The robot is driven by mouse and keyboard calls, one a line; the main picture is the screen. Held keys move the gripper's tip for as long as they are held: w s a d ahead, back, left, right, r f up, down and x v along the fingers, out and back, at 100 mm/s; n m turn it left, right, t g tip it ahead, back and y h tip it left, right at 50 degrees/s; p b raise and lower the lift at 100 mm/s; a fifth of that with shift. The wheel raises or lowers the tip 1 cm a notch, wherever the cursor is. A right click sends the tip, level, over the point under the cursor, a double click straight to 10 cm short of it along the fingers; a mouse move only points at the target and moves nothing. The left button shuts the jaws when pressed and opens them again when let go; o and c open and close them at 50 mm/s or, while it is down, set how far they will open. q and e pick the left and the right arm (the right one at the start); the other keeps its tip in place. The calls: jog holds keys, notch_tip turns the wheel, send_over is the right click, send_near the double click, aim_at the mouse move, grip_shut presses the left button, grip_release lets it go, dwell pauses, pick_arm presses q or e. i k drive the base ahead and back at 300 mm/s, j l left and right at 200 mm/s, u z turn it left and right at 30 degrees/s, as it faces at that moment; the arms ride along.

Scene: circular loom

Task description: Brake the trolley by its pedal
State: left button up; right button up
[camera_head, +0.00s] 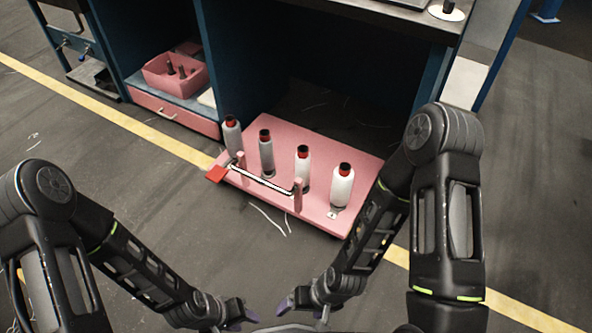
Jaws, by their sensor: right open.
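The trolley (318,213) is a low pink platform on the floor, partly under the workbench. It carries several bottles with red caps (342,187) and a white handle bar (262,181) between pink posts along its near side. A red pedal (217,173) sticks out at its left corner. My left gripper (245,315) is low at the bottom middle, apart from the trolley, and its fingers are too small and dark to read. My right gripper (292,303) is just to its right, open, also apart from the trolley and pedal.
A blue workbench (225,75) stands behind, with a pink drawer (172,114) and a pink bin (174,75) on its left side. A yellow floor line (112,128) runs diagonally past the trolley. Loose white threads (268,220) lie on the floor. The floor left of the pedal is clear.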

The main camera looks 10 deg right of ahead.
aim_at(217, 173)
jog(key=i+j, duration=1.1)
jog(key=z, duration=1.4)
jog(key=i+j, duration=0.05)
